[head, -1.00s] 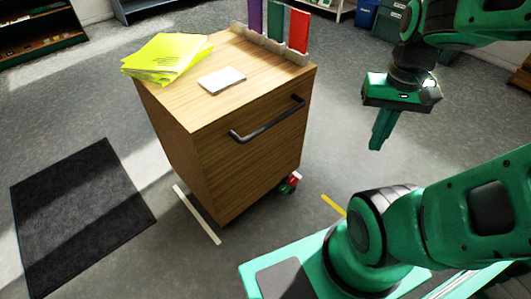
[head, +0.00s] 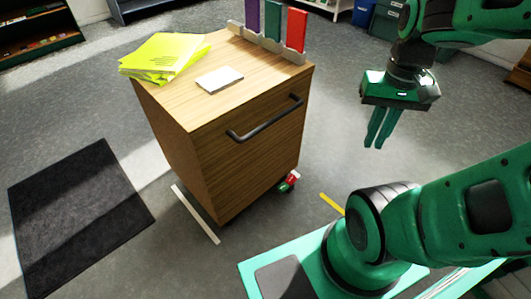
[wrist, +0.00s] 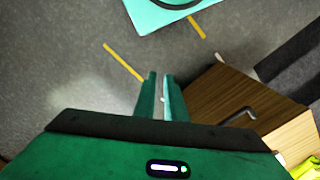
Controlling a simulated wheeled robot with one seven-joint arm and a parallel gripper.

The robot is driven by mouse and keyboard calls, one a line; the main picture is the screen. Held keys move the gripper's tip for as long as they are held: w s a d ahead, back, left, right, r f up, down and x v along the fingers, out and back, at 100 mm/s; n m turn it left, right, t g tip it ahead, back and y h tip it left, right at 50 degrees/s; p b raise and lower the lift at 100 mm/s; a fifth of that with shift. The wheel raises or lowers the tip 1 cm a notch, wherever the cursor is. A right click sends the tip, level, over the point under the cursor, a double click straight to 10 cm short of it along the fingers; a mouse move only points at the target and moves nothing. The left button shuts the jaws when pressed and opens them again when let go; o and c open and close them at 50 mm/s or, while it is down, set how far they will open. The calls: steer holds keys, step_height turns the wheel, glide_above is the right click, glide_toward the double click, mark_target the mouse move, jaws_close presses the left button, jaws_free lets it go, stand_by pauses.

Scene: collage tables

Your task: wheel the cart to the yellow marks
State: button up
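The wooden cart (head: 245,165) stands upright left of my arm in the head view, its black bar handle (head: 265,119) on the side facing me. In the wrist view the cart (wrist: 215,95) and handle (wrist: 238,114) are at the right. One yellow mark (head: 331,204) shows on the floor right of the cart, partly hidden by my arm. The wrist view shows two yellow strips, one left of my fingers (wrist: 124,62) and one near my base (wrist: 196,27). My gripper (head: 376,143) is empty in the air right of the handle, fingers a little apart, not touching it.
Yellow papers (head: 165,55), a white pad (head: 219,79) and a rack of upright binders (head: 296,30) sit on the cart. A red caster (head: 289,181) shows below. A white floor strip (head: 195,214) and dark mat (head: 75,215) lie left. Floor behind my gripper is clear.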

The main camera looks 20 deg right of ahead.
steer(key=o, duration=0.5)
steer(key=shift+s+r, duration=0.25)
steer(key=shift+s, duration=0.2)
steer(key=shift+c, duration=0.2)
steer(key=t+y, duration=0.7)
steer(key=y, duration=0.8)
glide_toward(279, 119)
steer(key=a, duration=0.1)
steer(key=x, duration=1.1)
steer(key=shift+w, duration=0.2)
steer(key=shift+f, duration=0.1)
jaws_close()
